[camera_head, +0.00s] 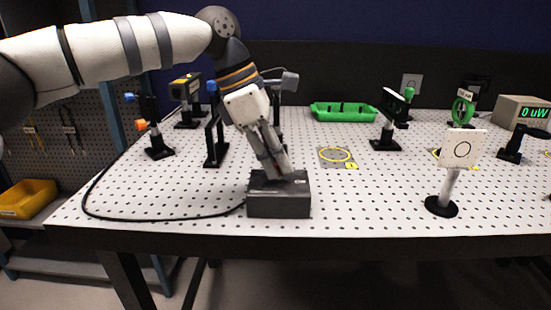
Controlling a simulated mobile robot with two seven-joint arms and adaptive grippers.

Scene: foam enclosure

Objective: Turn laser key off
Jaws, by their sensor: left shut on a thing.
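A dark grey box (279,206) with a black cable sits near the front edge of the perforated optical table; it looks like the laser's key box. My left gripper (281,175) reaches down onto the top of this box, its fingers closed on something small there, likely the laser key. The key itself is hidden by the fingers, so its turn angle cannot be read. A power meter (522,113) at the far right shows "0 uW" in green. My right gripper is not in view.
The black cable (150,217) loops left across the table (360,205). Posts with optics stand behind the box, including a yellow-topped device (185,88). A white target card (463,148) stands at right. A green tray (343,112) lies at the back. The front middle is clear.

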